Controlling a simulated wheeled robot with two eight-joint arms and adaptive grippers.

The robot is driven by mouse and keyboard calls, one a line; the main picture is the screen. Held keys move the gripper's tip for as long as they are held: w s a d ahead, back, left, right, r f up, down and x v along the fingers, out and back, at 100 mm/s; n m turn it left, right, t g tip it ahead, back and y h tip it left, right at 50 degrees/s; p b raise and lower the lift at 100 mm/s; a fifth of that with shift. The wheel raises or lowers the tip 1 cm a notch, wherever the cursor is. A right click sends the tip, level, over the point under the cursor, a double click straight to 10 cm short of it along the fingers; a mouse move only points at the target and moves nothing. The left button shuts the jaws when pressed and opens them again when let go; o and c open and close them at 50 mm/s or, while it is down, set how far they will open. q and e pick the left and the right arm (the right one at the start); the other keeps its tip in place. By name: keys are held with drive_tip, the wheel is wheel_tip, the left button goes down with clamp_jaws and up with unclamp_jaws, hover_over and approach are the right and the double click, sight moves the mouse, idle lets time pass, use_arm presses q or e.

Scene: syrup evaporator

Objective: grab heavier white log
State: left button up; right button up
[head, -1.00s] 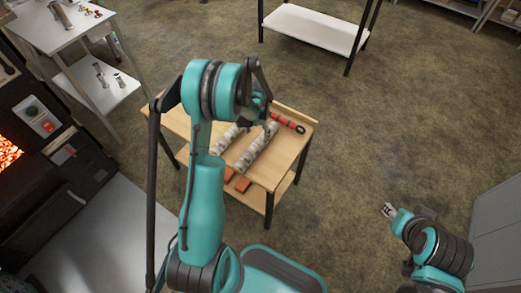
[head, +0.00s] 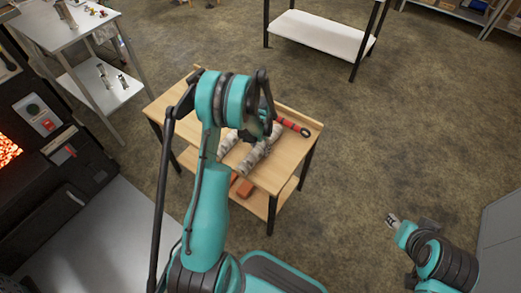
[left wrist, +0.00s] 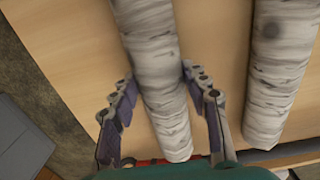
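Two white birch-like logs lie side by side on a wooden table (head: 185,98). The right log (head: 252,160) is the thicker-looking one in the head view; the left log (head: 226,143) is partly hidden by my arm. My left gripper (head: 270,130) is over the far end of the right log. In the left wrist view my left gripper (left wrist: 158,85) is open, its fingers on either side of one log (left wrist: 152,45); the right finger is close to it, contact unclear. The other log (left wrist: 280,60) lies outside the fingers. My right gripper (head: 392,220) is away from the table, over the floor.
A red-and-black tool (head: 293,126) lies along the table's back edge, beyond the logs. Orange-red blocks (head: 243,188) sit on the lower shelf. Open floor lies right of the table.

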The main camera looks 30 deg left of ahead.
sight(262, 146)
use_arm(q)
clamp_jaws()
drive_tip(key=shift+r+p, duration=0.35)
drive_tip(key=shift+r, duration=0.25)
drive_tip(key=r, duration=0.1)
drive_tip(key=r+p, duration=0.2)
drive_tip(key=shift+d+r, duration=0.25)
drive_tip(key=shift+r, duration=0.1)
drive_tip(key=w+d+r+p, duration=0.2)
drive_tip(key=d+r, duration=0.4)
drive_tip(key=d, duration=0.5)
drive_tip(key=shift+p, duration=0.85)
